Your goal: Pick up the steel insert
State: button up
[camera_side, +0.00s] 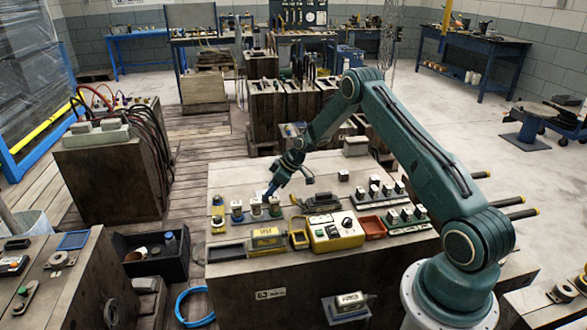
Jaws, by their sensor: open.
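My gripper (270,193) is open and points down over the left part of the wooden worktable (225,180). Its tips are just above or beside a short row of small pale-topped pieces on dark bases, with one piece (237,208) at the left of the row and another (256,207) in the middle. The right piece (274,206) is closest below the tips. I cannot tell whether the tips touch it. Several similar metal-topped pieces (374,189) stand in racks on the right. Which of these is the steel insert is too small to tell.
A yellow control box (335,232) with knobs stands in front and to the right of my gripper. A yellow-black device (268,238), a red tray (372,227) and a dark tray (226,252) lie near the front.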

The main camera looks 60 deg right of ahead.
jog(key=shift+x, duration=1.5)
jog(key=shift+a, duration=0.1)
jog(key=shift+r, duration=0.1)
grip_shut()
jog(key=shift+r, duration=0.15)
notch_tip(320, 180, up, 20)
dwell(0.3)
